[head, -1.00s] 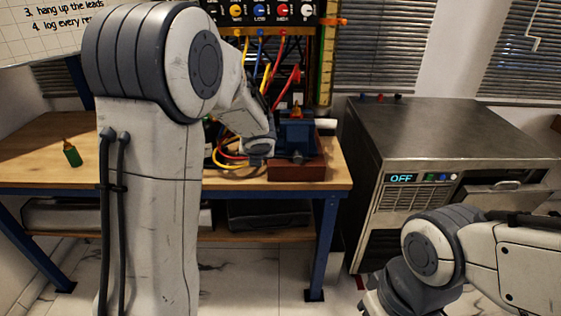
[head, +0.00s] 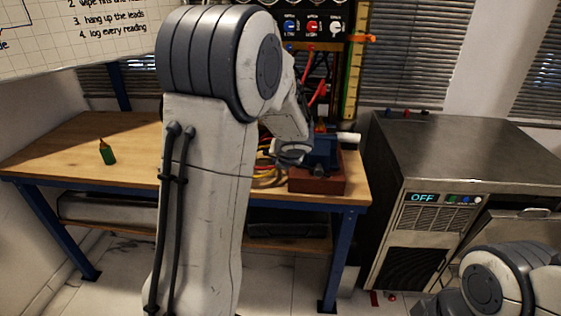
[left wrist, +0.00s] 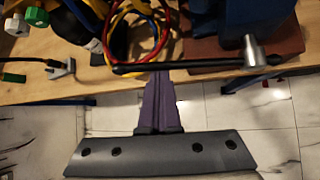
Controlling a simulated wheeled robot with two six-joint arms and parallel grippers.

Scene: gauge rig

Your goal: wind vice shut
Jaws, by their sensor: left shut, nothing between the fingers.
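The blue vice (head: 322,152) sits on a red-brown block (head: 318,181) at the right end of the wooden bench. In the left wrist view its blue body (left wrist: 250,14) is at the top edge, cut off. A dark handle bar (left wrist: 190,65) with a silver head (left wrist: 254,52) lies across that view. My left gripper (left wrist: 160,76) is shut and empty, its purple fingertips at or just under the bar; I cannot tell whether they touch it. In the head view my left wrist is beside the vice and the fingers are hidden. My right gripper is out of view.
Red and yellow leads (left wrist: 140,30) lie on the bench (head: 60,140) left of the vice. A metal cabinet (head: 450,150) reading OFF stands to the right. Other plugs (left wrist: 62,68) lie near the bench edge.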

